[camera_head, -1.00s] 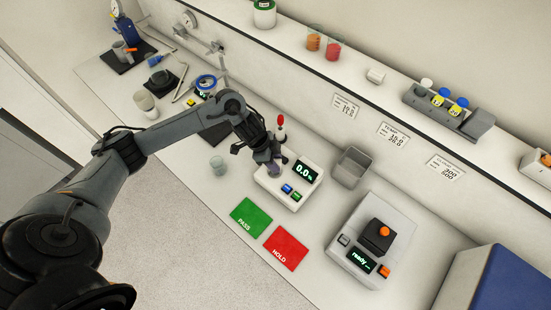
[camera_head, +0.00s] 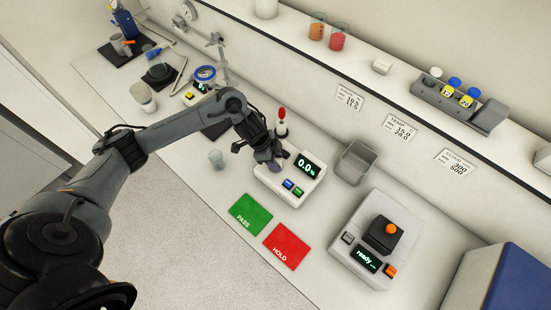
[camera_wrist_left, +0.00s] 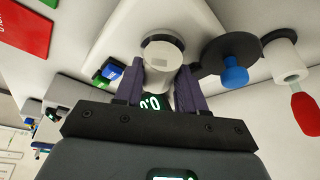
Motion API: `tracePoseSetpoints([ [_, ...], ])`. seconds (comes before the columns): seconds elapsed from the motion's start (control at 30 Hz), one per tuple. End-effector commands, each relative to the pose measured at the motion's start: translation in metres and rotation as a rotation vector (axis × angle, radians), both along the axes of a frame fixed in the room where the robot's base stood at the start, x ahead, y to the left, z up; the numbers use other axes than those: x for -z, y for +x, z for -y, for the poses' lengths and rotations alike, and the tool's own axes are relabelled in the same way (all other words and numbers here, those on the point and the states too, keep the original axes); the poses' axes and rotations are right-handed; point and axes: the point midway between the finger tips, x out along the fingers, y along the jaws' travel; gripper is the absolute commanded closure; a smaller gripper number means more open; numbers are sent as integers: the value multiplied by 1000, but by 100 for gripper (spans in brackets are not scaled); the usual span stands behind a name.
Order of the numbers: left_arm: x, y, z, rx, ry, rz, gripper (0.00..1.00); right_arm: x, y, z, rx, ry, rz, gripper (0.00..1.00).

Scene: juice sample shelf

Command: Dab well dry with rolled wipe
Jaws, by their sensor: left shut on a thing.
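The white meter (camera_head: 272,183) reads 0.0 on its dark display and has blue and green buttons. My left gripper (camera_head: 273,165) is over its far left part. In the left wrist view the purple fingers of my left gripper (camera_wrist_left: 160,85) are shut on a white cylinder, which looks like the rolled wipe (camera_wrist_left: 158,78). The wipe's far end is over the meter's top. The well is hidden, and I cannot tell whether the wipe touches it. A dark round lid with a blue knob (camera_wrist_left: 234,73) is beside the wipe. My right gripper is not in view.
A red-topped dropper (camera_head: 281,124) stands close behind my gripper; it also shows in the left wrist view (camera_wrist_left: 303,115). A clear cup (camera_head: 216,160) is at left. Green PASS (camera_head: 250,212) and red HOLD (camera_head: 287,245) mats lie in front. A grey bin (camera_head: 355,162) is right.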

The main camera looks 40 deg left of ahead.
Motion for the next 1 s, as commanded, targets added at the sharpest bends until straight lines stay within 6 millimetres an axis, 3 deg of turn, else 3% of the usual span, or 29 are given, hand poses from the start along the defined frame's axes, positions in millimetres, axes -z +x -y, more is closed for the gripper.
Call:
tracePoseSetpoints([
  [1.0,5,2,0,-1,0,0,89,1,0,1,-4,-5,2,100],
])
